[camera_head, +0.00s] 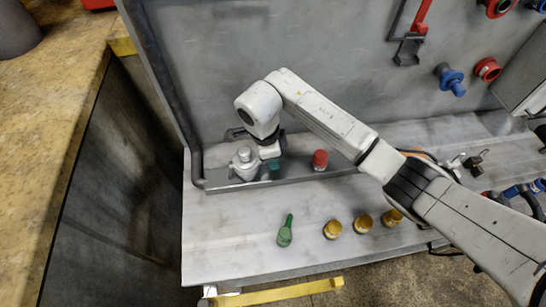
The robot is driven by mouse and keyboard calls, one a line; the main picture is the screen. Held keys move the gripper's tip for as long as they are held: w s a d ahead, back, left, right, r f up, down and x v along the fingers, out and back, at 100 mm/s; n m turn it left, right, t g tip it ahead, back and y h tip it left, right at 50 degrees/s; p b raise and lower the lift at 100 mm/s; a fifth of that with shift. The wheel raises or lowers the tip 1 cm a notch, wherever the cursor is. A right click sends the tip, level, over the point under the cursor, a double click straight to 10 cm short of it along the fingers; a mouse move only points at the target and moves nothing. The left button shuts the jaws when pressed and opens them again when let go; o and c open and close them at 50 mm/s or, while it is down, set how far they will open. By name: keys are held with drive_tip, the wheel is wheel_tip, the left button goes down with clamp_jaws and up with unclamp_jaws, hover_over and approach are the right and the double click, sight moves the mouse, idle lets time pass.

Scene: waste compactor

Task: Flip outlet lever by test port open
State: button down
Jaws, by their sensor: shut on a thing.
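My gripper (270,152) is low over the back of the grey bench, at the end of my white arm. It is shut on a small teal piece (274,165), which shows just below it; the hand hides most of the contact. A silver metal fitting (245,164) stands close to its left. A red knob (320,160) stands to its right, apart from it. A green lever (286,232) lies on the front of the bench, its handle pointing away. I cannot tell from any label which of these is the outlet lever or the test port.
Several yellow knobs (363,223) line the front of the bench (230,245), right of the green lever. A grey pipe (165,80) runs down the panel's left edge. Blue (450,80) and red (487,69) fittings are on the panel. My forearm crosses the bench's right part.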

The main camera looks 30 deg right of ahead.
idle(0.5)
drive_tip(key=c, duration=1.2)
unclamp_jaws()
drive_tip(key=r, duration=0.3)
drive_tip(key=a+r+b, duration=0.1)
drive_tip(key=r, duration=0.3)
drive_tip(key=a+r+b, duration=0.1)
drive_tip(key=r, duration=0.2)
drive_tip(key=shift+w+r, duration=0.3)
drive_tip(key=shift+r, duration=0.1)
